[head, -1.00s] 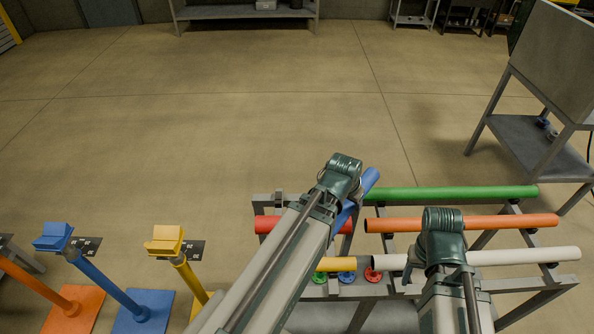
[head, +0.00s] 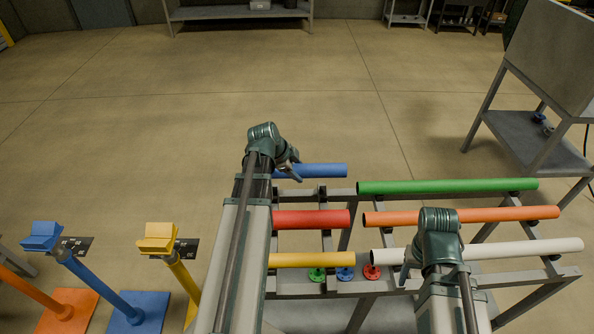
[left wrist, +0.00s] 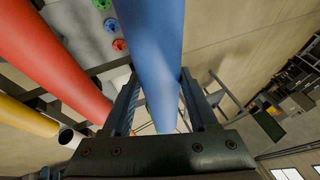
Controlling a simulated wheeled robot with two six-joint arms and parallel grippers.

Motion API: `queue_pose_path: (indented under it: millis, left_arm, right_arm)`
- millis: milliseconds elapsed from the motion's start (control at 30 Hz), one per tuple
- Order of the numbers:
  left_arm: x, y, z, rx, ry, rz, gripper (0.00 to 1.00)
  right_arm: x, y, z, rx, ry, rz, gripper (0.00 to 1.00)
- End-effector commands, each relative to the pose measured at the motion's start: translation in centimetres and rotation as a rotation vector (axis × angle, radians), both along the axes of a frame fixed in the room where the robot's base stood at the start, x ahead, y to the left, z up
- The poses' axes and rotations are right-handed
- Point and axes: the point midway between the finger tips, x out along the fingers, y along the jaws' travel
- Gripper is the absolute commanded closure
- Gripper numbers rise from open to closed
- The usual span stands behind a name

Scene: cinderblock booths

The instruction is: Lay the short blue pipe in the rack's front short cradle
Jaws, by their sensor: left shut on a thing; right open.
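The short blue pipe (head: 322,170) is held by my left gripper (head: 290,171) near its left part. It lies level and roughly parallel to the other pipes, at the rack's far edge, left of the green pipe. In the left wrist view the blue pipe (left wrist: 155,40) runs between the two shut fingers (left wrist: 162,105). The rack (head: 330,288) has short red (head: 312,219) and yellow (head: 312,260) pipes in its left part. I cannot tell whether the blue pipe touches a cradle. My right gripper (head: 407,272) is open by the white pipe's left end.
Long green (head: 445,187), orange (head: 470,216) and white (head: 500,249) pipes lie on the rack's right part. Blue (head: 41,236) and yellow (head: 158,238) stands are at left. The floor beyond the rack is clear.

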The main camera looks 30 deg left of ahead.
Motion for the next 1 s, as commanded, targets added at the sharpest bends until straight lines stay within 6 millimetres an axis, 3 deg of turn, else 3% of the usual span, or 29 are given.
queue_pose_path:
  millis: [367, 1000]
  left_arm:
    - [0.0, 0.0, -0.8, 0.001, -0.001, -0.001, 1.0]
    - [0.0, 0.0, -6.2, 0.0, -0.001, 0.0, 1.0]
  right_arm:
    - [0.0, 0.0, -0.8, 0.0, 0.0, 0.0, 0.41]
    - [0.0, 0.0, -6.2, 0.0, 0.0, 0.0, 0.41]
